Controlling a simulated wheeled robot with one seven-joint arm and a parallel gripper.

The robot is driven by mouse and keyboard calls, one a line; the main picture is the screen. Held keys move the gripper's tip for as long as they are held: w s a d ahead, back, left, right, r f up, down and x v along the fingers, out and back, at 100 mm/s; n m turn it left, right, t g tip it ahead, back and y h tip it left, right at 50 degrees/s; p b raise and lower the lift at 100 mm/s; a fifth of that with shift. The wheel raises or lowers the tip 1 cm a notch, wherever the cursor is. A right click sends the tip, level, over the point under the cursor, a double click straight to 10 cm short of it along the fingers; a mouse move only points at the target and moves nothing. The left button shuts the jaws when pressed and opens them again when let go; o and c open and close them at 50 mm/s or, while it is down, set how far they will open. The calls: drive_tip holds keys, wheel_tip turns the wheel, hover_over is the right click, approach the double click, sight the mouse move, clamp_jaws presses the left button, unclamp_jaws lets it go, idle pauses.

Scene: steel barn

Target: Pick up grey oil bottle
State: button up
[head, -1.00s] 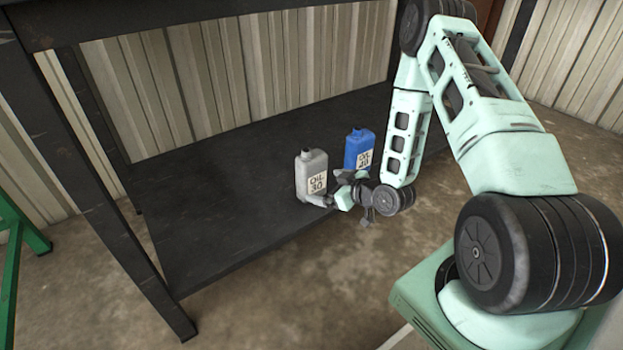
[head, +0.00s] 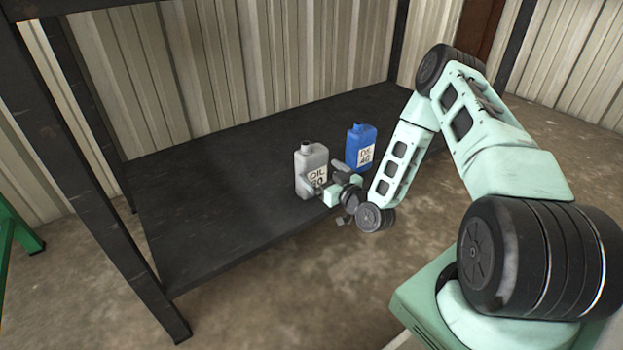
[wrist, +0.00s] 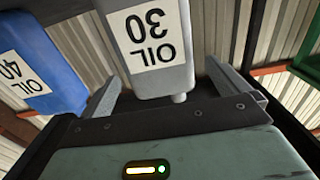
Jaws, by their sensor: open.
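The grey oil bottle (head: 305,167), labelled "OIL 30", stands upright on the dark lower shelf (head: 220,225). My gripper (head: 322,182) is at its near right side, hiding part of its label. In the wrist view the bottle (wrist: 162,82) appears upside down between my open fingers (wrist: 163,78), with a narrow gap on each side. The fingers do not appear to grip it.
A blue oil bottle (head: 358,148), labelled 40, stands just right of the grey one; it also shows in the wrist view (wrist: 38,65). A dark table leg (head: 120,235) rises at the left. The shelf's left part is bare.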

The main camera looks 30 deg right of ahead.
drive_tip(key=shift+w+b, duration=0.35)
drive_tip(key=shift+w, duration=0.85)
drive_tip(key=w+b, duration=0.3)
drive_tip(key=w, duration=0.2)
drive_tip(key=shift+w+b, duration=0.1)
drive_tip(key=shift+b, duration=0.2)
drive_tip(key=c, duration=1.2)
drive_tip(key=shift+r, duration=0.15)
